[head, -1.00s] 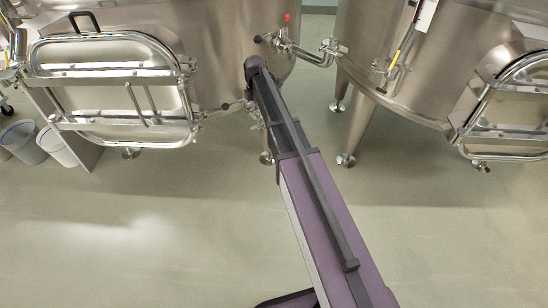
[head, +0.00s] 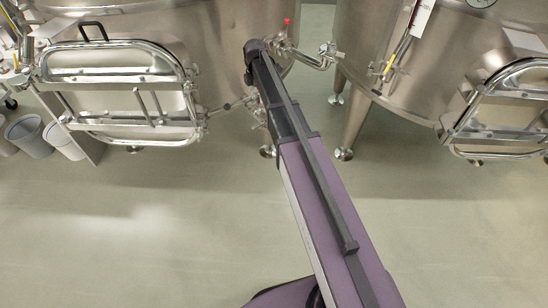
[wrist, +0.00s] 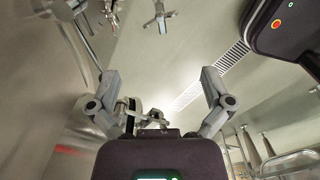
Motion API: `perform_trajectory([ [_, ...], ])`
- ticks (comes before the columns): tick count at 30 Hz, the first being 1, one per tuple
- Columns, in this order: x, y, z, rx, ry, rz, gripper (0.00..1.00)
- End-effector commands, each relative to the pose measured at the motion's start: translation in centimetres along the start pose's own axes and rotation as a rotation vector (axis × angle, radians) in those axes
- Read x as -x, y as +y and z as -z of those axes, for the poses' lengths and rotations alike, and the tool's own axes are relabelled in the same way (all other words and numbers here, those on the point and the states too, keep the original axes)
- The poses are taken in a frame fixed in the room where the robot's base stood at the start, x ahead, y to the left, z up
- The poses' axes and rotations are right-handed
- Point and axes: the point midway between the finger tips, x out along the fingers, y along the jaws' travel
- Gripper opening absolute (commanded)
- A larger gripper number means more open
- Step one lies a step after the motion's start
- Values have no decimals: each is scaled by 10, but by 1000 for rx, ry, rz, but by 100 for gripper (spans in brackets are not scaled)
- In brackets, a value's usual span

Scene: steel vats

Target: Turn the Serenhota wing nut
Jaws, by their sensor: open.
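My gripper (wrist: 160,75) is open in the wrist view, its two grey fingers wide apart with nothing held between the tips. A small metal fitting with wing-like arms (wrist: 160,17) shows beyond the fingers at the top of the wrist view; I cannot tell whether it is the Serenhota wing nut. No name label is readable. In the head view my arm reaches up to the lower side of the left steel vat (head: 225,45). The gripper itself is hidden there behind the arm's end.
The left vat has a framed door (head: 118,90). A valve pipe (head: 308,57) with a red knob (head: 286,22) juts out right of my arm's end. A second vat (head: 400,75) stands at right. The floor in front is clear.

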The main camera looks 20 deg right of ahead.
Motion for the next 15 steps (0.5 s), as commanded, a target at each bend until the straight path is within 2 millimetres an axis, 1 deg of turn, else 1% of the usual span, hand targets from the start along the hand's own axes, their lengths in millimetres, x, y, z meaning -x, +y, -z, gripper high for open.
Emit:
perform_trajectory([
  [1, 8, 0, 0, 0, 0, 0, 100],
  [9, 23, 0, 0, 0, 0, 0, 100],
  [12, 14, -9, 2, -41, 0, 0, 100],
  [15, 10, -17, 4, -91, 0, 0, 100],
])
